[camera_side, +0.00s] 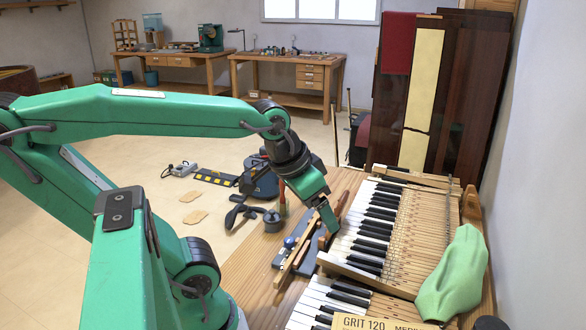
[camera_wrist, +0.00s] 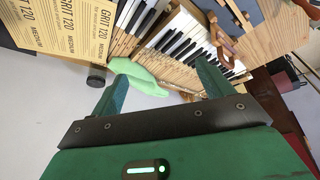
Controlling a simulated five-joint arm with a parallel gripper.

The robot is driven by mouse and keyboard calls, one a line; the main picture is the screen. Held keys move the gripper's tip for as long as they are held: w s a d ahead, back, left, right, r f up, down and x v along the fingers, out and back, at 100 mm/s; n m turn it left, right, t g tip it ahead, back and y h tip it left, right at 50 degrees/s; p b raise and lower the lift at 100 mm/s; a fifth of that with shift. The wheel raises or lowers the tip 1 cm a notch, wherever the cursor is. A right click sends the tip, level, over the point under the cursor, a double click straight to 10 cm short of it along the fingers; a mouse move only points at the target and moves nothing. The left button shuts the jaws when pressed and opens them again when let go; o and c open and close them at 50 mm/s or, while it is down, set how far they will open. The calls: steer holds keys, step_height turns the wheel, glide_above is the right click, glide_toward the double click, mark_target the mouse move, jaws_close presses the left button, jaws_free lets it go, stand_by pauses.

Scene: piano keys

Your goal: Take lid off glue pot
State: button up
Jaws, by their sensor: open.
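A small dark grey pot (camera_side: 272,221) with a lid, which looks like the glue pot, stands near the left edge of the wooden bench. Its lid appears to be on, but it is small in the picture. My gripper (camera_side: 328,218) is to the right of the pot, tilted down over the near-left end of the piano keys, apart from the pot. In the wrist view my gripper (camera_wrist: 163,82) has its two green fingers spread, with nothing held between them. I cannot make out the pot in the wrist view.
Piano keys (camera_side: 370,222) fill the bench's right side. A green cloth (camera_side: 455,275) lies on them. Sandpaper sheets (camera_wrist: 68,32) lie at the front. A tool with a blue knob (camera_side: 290,242) and wooden strips lie between pot and keys. A black clamp-like tool (camera_side: 240,212) is left of the pot.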

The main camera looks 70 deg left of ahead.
steer(key=w+a+f+n+g, duration=0.1)
steer(key=w+a+n+g, duration=0.2)
steer(key=a, duration=0.4)
steer(key=n+g, duration=0.2)
steer(key=n, duration=0.5)
glide_above(272, 211)
steer(key=f, duration=1.1)
steer(key=shift+d+f, duration=0.25)
steer(key=shift+f, duration=0.15)
steer(key=shift+s+a+f, duration=0.15)
steer(key=shift+a+f, duration=0.05)
steer(key=shift+a, duration=0.1)
steer(key=shift+f, duration=3.9)
steer(key=c, duration=1)
steer(key=shift+c, duration=0.2)
steer(key=shift+r, duration=0.15)
